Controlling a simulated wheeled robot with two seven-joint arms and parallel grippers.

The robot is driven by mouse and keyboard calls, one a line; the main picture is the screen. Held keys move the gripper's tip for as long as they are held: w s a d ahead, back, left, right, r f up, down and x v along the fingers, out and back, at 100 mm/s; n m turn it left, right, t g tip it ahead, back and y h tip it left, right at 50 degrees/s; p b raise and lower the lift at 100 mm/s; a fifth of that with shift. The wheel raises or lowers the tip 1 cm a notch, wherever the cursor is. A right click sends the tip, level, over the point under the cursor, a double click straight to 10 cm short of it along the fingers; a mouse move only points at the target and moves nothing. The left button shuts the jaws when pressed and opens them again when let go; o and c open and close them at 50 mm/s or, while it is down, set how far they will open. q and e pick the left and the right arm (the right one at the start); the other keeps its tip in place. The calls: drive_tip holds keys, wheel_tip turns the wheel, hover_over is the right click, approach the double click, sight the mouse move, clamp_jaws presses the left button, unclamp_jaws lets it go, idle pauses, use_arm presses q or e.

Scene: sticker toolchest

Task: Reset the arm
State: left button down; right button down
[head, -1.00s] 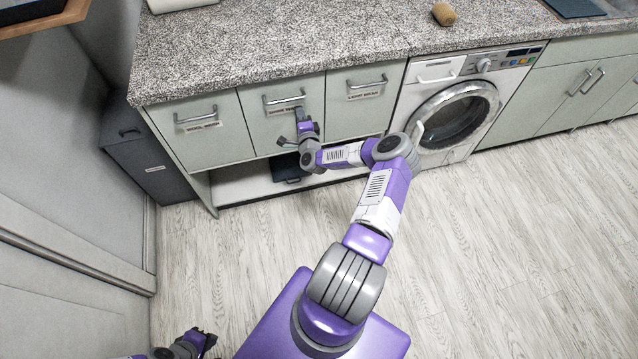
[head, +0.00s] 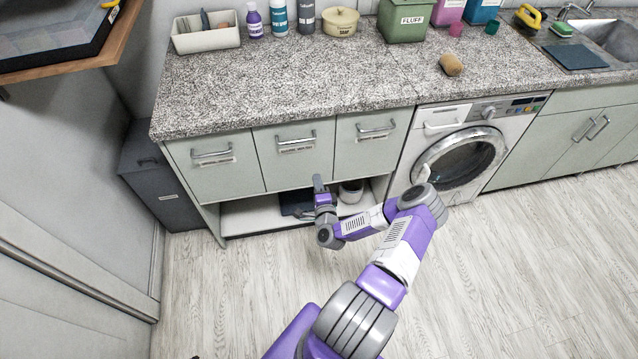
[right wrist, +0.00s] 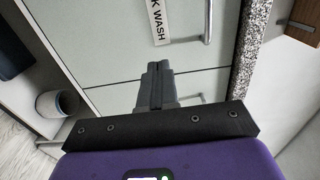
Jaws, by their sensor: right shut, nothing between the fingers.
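My right gripper (head: 318,182) is in front of the cabinet, just below the front of the middle drawer (head: 283,162). Its fingers are shut and empty; in the right wrist view the closed fingers (right wrist: 155,85) point toward the pale drawer fronts. A gap shows between the gripper and the middle drawer's handle (head: 296,141). My left gripper is not clearly in view.
The left drawer (head: 215,181) and right drawer (head: 372,148) look shut, like the middle one. An open shelf (head: 250,216) below holds a dark flat item and a pale pot (head: 350,191). A washing machine (head: 460,150) stands right. The floor is clear.

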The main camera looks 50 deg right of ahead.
drive_tip(key=shift+s+a, duration=0.4)
drive_tip(key=shift+s, duration=0.05)
drive_tip(key=w+a+f+n+y, duration=0.2)
drive_tip(key=w+a+n+y, duration=0.15)
drive_tip(key=a, duration=0.45)
drive_tip(key=w+a+f+n+y, duration=0.25)
drive_tip(key=a+n+y, duration=0.2)
drive_tip(key=a, duration=0.35)
drive_tip(key=s+a+f+n+g+y, duration=0.1)
drive_tip(key=a+n+g+y, duration=0.15)
drive_tip(key=a, duration=0.55)
drive_tip(key=s+a+f+n+g+y, duration=0.1)
drive_tip(key=a+f+n+g+y, duration=0.1)
drive_tip(key=a+n+y, duration=0.35)
drive_tip(key=s+a+n+g, duration=0.3)
drive_tip(key=s+a+g, duration=0.1)
drive_tip(key=s, duration=0.4)
drive_tip(key=s+a+r+n+g, duration=0.1)
drive_tip(key=s+a+n+g, duration=0.3)
drive_tip(key=s+a, duration=0.3)
drive_tip(key=shift+s+a+g, duration=0.25)
drive_tip(key=shift+s+g, duration=0.1)
drive_tip(key=shift+s, duration=0.2)
